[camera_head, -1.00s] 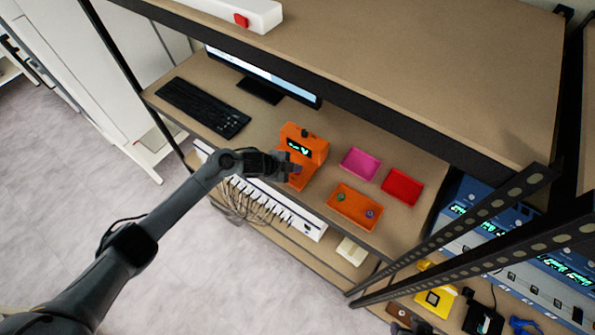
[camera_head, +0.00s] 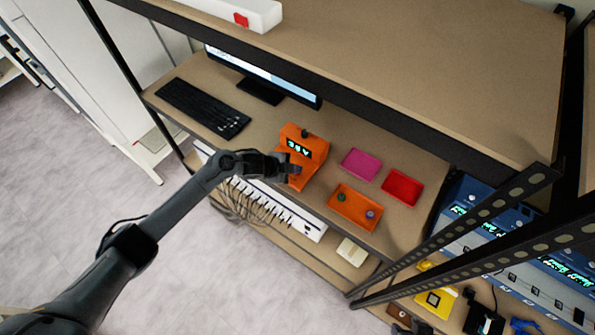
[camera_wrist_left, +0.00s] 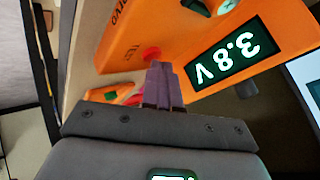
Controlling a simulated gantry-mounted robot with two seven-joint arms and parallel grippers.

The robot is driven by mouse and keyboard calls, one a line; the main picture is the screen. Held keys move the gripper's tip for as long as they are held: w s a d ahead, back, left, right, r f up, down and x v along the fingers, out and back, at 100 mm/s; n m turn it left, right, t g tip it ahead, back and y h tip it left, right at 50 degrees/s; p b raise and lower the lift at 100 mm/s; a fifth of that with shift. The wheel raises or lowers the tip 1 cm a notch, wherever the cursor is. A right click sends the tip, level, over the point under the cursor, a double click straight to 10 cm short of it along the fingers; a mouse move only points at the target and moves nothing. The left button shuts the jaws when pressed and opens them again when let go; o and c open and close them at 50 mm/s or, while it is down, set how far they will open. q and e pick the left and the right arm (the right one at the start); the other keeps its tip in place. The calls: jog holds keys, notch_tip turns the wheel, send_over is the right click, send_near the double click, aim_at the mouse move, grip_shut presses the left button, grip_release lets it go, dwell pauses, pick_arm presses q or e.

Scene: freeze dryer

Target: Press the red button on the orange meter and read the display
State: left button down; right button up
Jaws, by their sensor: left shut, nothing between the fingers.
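The orange meter (camera_head: 308,141) stands on the workbench shelf, with a lit green display (camera_head: 300,148). In the left wrist view the display (camera_wrist_left: 223,50) appears turned around and reads 3.8 V. The red button (camera_wrist_left: 152,53) shows on the meter's orange face, partly covered by the fingertips. My left gripper (camera_wrist_left: 158,68) is shut and empty, its purple fingertips at the button's edge. They look close to or touching it; I cannot tell whether it is pressed. In the head view the left gripper (camera_head: 293,168) is at the meter's lower front. My right gripper is not in view.
An orange tray (camera_head: 341,216) with small items, a pink tray (camera_head: 361,163) and a red tray (camera_head: 402,187) lie right of the meter. A keyboard (camera_head: 203,107) and a monitor (camera_head: 262,77) stand to the left and behind. An upper shelf (camera_head: 400,60) overhangs the back.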

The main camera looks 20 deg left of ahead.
pick_arm(q)
jog(key=shift+r+p, duration=0.45)
jog(key=shift+r, duration=0.05)
jog(key=shift+r, duration=0.15)
notch_tip(320, 180, up, 6)
jog(key=p, duration=0.5)
jog(key=shift+d+f, duration=0.1)
jog(key=shift+f, duration=0.1)
dwell(0.5)
